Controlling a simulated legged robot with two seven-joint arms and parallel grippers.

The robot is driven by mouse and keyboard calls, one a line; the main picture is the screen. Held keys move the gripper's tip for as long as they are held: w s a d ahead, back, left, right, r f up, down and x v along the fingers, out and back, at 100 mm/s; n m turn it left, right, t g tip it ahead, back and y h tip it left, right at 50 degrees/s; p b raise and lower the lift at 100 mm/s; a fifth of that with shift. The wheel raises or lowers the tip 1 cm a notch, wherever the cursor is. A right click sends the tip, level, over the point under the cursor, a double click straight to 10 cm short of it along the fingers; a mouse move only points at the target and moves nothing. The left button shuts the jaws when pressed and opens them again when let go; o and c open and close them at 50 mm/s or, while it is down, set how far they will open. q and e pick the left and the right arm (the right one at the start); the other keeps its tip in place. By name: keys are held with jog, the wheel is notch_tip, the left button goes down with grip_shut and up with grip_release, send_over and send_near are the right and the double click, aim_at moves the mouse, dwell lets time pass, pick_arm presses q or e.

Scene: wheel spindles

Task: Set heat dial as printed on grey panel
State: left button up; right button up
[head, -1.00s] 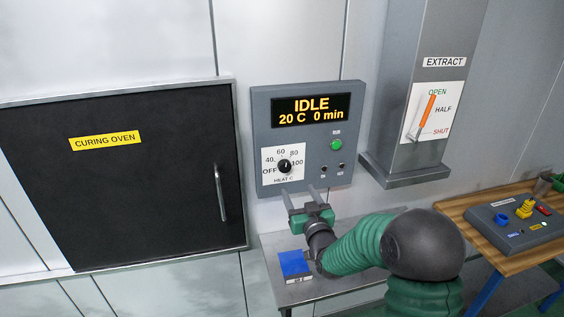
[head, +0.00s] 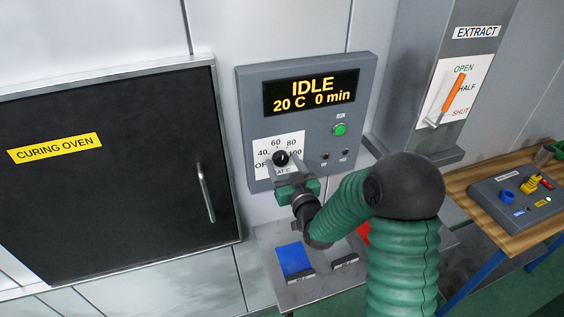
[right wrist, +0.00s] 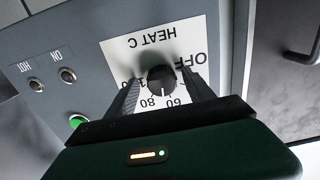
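The heat dial is a black round knob (head: 281,158) on a white plate at the lower left of the grey panel (head: 352,95). Its scale reads OFF, 40, 60, 80, 100. In the right wrist view the knob (right wrist: 161,79) appears upside down, with a white mark facing the gap between 60 and 80. My right gripper (head: 286,175) is at the dial, its fingers (right wrist: 162,84) apart on either side of the knob with gaps visible. Contact with the knob is not visible. The panel display (head: 312,92) reads IDLE, 20 C, 0 min. My left gripper is out of view.
The curing oven door (head: 110,190) with its handle (head: 205,193) is left of the panel. A green button (head: 340,129) is on the panel. An orange extract lever (head: 454,93) is to the right. Below are a blue pad (head: 294,260) and a side table (head: 474,206) with a control box.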

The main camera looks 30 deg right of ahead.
jog(key=shift+s+d, duration=0.1)
jog(key=shift+s, duration=0.05)
jog(key=c, duration=0.5)
jog(key=shift+a, duration=0.35)
grip_shut()
jog(key=n+b, duration=0.1)
jog(key=b, duration=0.1)
jog(key=n+b, duration=0.1)
jog(key=b, duration=0.1)
jog(key=shift+d+f+n, duration=0.2)
jog(key=shift+f+n, duration=0.1)
jog(key=shift+a+r+n+b, duration=0.15)
jog(key=shift+n+b, duration=0.15)
jog(key=shift+b, duration=0.25)
jog(key=shift+r, duration=0.15)
jog(key=shift+o, duration=1.7)
grip_release()
jog(key=shift+o, duration=1.2)
jog(key=shift+w, duration=0.3)
